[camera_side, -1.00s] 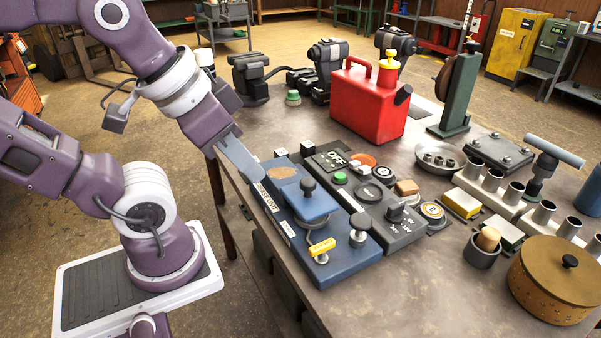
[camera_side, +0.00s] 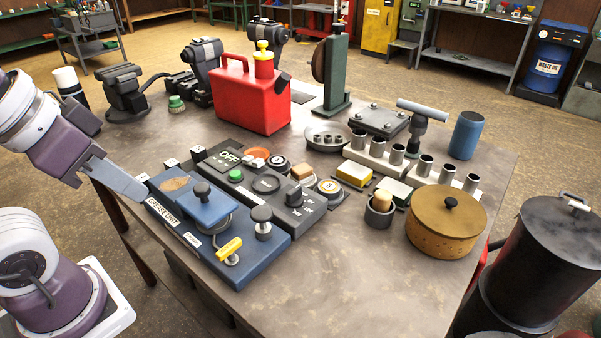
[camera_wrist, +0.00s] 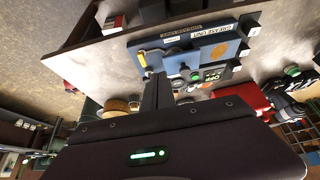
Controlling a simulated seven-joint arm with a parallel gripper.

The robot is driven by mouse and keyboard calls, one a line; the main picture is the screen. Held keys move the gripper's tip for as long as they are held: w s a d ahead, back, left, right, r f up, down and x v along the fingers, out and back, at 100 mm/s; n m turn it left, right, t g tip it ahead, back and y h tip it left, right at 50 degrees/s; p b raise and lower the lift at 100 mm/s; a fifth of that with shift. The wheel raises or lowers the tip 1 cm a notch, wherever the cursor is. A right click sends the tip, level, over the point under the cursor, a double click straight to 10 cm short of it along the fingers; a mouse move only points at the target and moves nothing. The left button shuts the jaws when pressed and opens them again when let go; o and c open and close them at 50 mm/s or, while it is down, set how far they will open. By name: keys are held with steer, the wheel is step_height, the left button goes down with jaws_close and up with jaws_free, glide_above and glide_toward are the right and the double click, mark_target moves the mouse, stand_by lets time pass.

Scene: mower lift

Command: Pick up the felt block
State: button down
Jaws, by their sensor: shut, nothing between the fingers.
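My gripper (camera_side: 138,190) is shut and empty. Its grey fingers point down toward the left corner of the blue grease unit (camera_side: 184,237); I cannot tell if they touch it. In the wrist view the fingers (camera_wrist: 157,88) show end on, below the blue unit (camera_wrist: 190,58). No block is clearly marked as felt. All are well away from my gripper.
The grey control panel (camera_side: 287,218) stands beside the grease unit. A red can (camera_side: 250,103) stands behind. A row of metal sockets (camera_side: 378,158), a small cup (camera_side: 379,214) and a tan lidded pot (camera_side: 446,222) are to the right. The front tabletop (camera_side: 340,270) is clear.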

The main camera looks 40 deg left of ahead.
stand_by(0.3)
steer(key=c, duration=1)
jaws_free()
steer(key=shift+c, duration=0.2)
steer(key=w+r+n+g+h, duration=0.2)
steer(key=w+r+n, duration=0.25)
steer(key=w, duration=0.65)
steer(key=n+g+y, duration=0.2)
steer(key=n+g, duration=0.2)
steer(key=n, duration=0.7)
glide_above(302, 168)
steer(key=f, duration=1.6)
steer(key=shift+s+d, duration=0.25)
steer(key=shift+d, duration=0.05)
steer(key=f, duration=0.7)
steer(key=shift+w+a, duration=0.3)
steer(key=shift+a, duration=0.05)
